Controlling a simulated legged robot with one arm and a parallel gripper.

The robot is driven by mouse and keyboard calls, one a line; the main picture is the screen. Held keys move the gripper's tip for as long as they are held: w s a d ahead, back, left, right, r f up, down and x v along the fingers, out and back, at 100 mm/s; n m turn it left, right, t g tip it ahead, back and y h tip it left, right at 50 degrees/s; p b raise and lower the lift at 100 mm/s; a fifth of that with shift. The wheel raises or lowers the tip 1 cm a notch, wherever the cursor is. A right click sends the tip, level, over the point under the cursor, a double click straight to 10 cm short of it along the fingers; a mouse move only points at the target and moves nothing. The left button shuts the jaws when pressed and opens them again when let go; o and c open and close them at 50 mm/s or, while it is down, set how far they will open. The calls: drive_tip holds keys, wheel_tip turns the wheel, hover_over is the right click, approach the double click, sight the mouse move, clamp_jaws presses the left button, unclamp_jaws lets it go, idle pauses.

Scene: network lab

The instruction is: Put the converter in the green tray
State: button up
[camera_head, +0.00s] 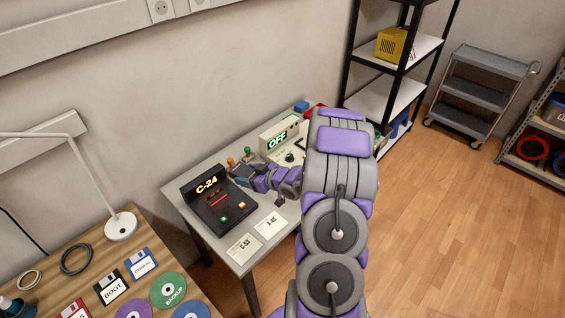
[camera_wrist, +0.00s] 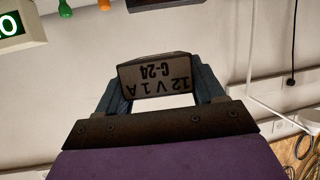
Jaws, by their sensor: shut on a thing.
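The converter (camera_wrist: 157,76) is a small dark grey block marked "12 V 1 A C-24", upside down in the wrist view. My gripper (camera_wrist: 157,92) is shut on it, with one blue-grey finger at each side. In the head view my gripper (camera_head: 240,172) is over the grey table, just behind the black C-24 device (camera_head: 212,200); the converter is too small to make out there. I cannot make out a green tray in either view; my arm hides the right part of the table.
A wooden desk (camera_head: 60,272) with discs and a lamp (camera_head: 121,226) is at left. A shelf (camera_head: 395,96) and a grey cart (camera_head: 480,92) stand at right.

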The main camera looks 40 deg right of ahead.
drive_tip(key=s+d+f+m+h, duration=0.1)
drive_tip(key=s+d+f, duration=0.4)
drive_tip(key=s+f, duration=0.3)
drive_tip(key=s+d+f+m+h, duration=0.1)
drive_tip(key=s+d+f, duration=0.4)
drive_tip(key=s+f, duration=0.25)
drive_tip(key=w+d+b, duration=0.1)
drive_tip(key=w+d, duration=0.2)
drive_tip(key=w+d+b, duration=0.1)
drive_tip(key=w+d, duration=0.2)
drive_tip(key=w, duration=0.1)
drive_tip(key=w+d+f+b, duration=0.1)
drive_tip(key=w+d, duration=0.3)
drive_tip(key=shift+d, duration=0.1)
drive_tip(key=shift+w+d+f, duration=0.1)
drive_tip(key=shift+d, duration=0.05)
wheel_tip(320, 180, down, 3)
drive_tip(key=shift+f+b, duration=0.2)
drive_tip(key=shift+b, duration=0.5)
drive_tip(key=o, duration=1.2)
drive_tip(key=shift+o, duration=0.2)
drive_tip(key=shift+r, duration=0.1)
